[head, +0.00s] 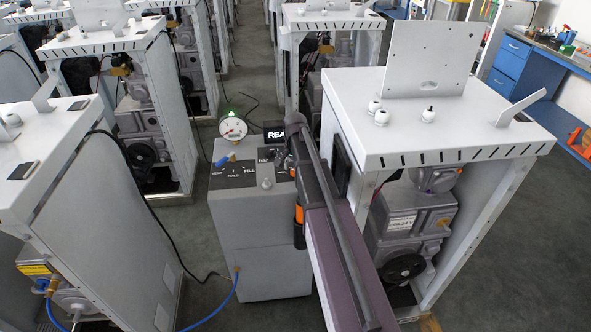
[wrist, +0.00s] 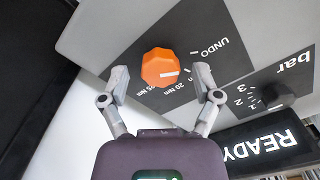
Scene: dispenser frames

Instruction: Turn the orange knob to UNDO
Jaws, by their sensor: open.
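The orange knob (wrist: 160,65) sits on a dark label plate in the wrist view. Its white line points right, towards a tick near the "20 Nm" label (wrist: 182,91). The "UNDO" label (wrist: 208,48) lies further up and right. My gripper (wrist: 159,76) is open, with one finger to the left of the knob and one to the right. A gap shows on both sides, and I cannot tell how far the fingertips are from the panel.
The grey dispenser cabinet (head: 262,245) carries a round gauge (head: 233,128), a lit green lamp (head: 228,115), a VENT/HOLD/FILL plate with a blue-handled lever (head: 223,160), and a READY display (wrist: 262,143). White frames (head: 440,140) stand close on both sides. A blue hose (head: 212,312) runs at the front.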

